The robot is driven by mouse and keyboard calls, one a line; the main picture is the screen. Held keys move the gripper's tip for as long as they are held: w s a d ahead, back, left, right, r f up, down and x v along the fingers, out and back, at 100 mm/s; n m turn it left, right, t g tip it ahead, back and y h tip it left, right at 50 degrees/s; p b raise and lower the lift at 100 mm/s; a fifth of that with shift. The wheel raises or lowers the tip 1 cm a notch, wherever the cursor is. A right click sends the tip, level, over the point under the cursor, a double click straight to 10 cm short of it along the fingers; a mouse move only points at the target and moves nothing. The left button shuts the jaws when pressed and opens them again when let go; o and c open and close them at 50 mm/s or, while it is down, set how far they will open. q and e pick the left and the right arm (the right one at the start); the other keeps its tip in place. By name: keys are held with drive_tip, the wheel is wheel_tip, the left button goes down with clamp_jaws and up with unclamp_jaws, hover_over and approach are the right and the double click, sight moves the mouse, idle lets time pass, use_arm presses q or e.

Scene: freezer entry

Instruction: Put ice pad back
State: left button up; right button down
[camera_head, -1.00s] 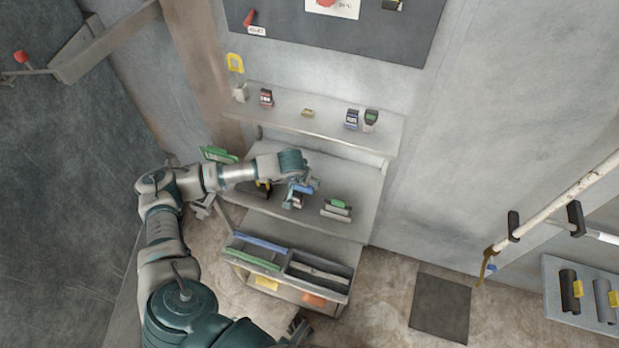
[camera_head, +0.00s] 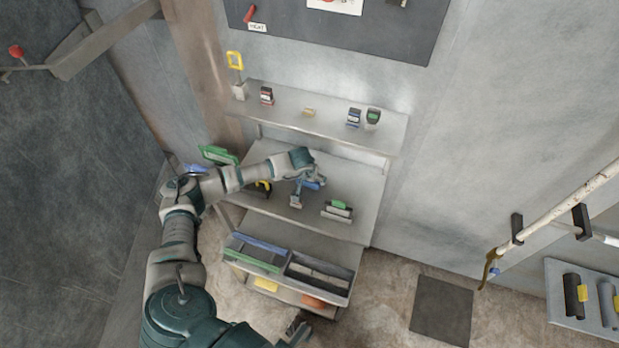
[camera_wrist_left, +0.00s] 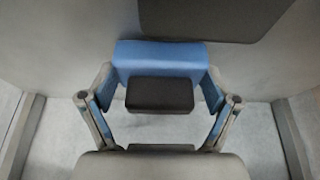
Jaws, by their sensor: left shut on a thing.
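My left gripper (camera_head: 308,186) is over the middle shelf (camera_head: 362,222) in the head view. In the left wrist view its fingers (camera_wrist_left: 160,100) are shut on a blue block with a dark grip, which looks like the ice pad (camera_wrist_left: 161,54). The dark grip lies between the fingers, and the blue body is just beyond it. In the head view the arm and fingers partly hide the held pad, and I cannot tell whether it touches the shelf. A dark piece (camera_head: 298,326) at the bottom edge may be my right gripper; its fingers are unclear.
A similar green-topped piece (camera_head: 338,209) stands right of my gripper. Below is an open bin (camera_head: 345,287) beside blue-edged and green-edged slots (camera_head: 250,262). The upper shelf (camera_head: 325,125) holds small devices. A dark mat (camera_head: 441,309) lies on clear floor at right.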

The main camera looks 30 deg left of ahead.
use_arm(q)
drive_tip(key=o, duration=0.9)
drive_tip(key=shift+s+f, duration=0.15)
drive_tip(key=shift+f, duration=0.05)
drive_tip(key=shift+c, duration=0.2)
drive_tip(key=shift+o, duration=0.5)
use_arm(e)
drive_tip(key=shift+w+f, duration=0.1)
use_arm(q)
drive_tip(key=shift+r, duration=0.25)
drive_tip(key=p+v, duration=0.2)
drive_tip(key=v, duration=0.9)
drive_tip(key=shift+r, duration=0.35)
use_arm(e)
drive_tip(key=x, duration=0.5)
drive_tip(key=shift+f, duration=0.4)
use_arm(q)
drive_tip(key=shift+s, duration=0.1)
